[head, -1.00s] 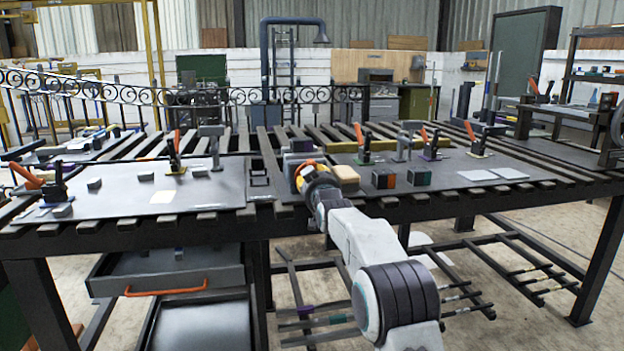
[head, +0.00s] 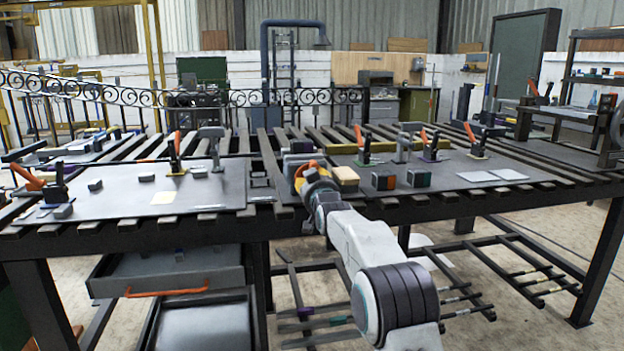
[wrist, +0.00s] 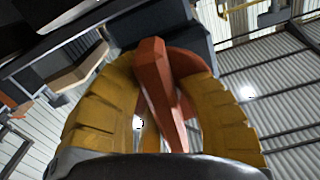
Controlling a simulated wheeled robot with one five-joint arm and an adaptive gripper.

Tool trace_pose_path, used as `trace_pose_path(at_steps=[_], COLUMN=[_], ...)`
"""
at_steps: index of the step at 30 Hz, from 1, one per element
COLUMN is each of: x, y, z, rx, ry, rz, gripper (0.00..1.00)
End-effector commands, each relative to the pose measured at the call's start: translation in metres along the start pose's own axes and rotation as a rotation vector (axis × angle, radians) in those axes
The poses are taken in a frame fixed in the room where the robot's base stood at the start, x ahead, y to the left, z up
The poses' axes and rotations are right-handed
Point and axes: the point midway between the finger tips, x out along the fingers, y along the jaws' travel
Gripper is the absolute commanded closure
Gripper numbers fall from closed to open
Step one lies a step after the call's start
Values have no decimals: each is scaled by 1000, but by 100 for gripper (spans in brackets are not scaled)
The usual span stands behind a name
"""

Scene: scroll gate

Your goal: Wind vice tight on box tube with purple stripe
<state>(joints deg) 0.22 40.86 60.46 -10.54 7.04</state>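My gripper (head: 312,172) is at the near edge of the bench, left of the right-hand board, with its yellow fingers pointing away from my body. In the wrist view its fingers (wrist: 160,85) curve in from both sides around an orange-red bar handle (wrist: 158,95), and appear closed on it. A dark block-like body (wrist: 200,45) lies beyond the handle. In the head view a dark thing with a purplish top (head: 301,146) stands just behind the gripper; I cannot tell whether it is the vice or the tube. The purple stripe is not clear, and the jaws are hidden.
Upright clamps with orange handles (head: 362,148) stand on both boards. The left board (head: 120,205) has bare room.

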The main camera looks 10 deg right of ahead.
Motion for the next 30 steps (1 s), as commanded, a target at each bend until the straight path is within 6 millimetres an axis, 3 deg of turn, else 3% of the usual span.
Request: trace_pose_path(at_steps=[11,23,30], x=[0,-3,-19], y=[0,0,0], z=[-5,-7,-7], rx=[-1,-1,-1], ry=[11,14,13], rz=[-1,0,0], gripper=[48,47,47])
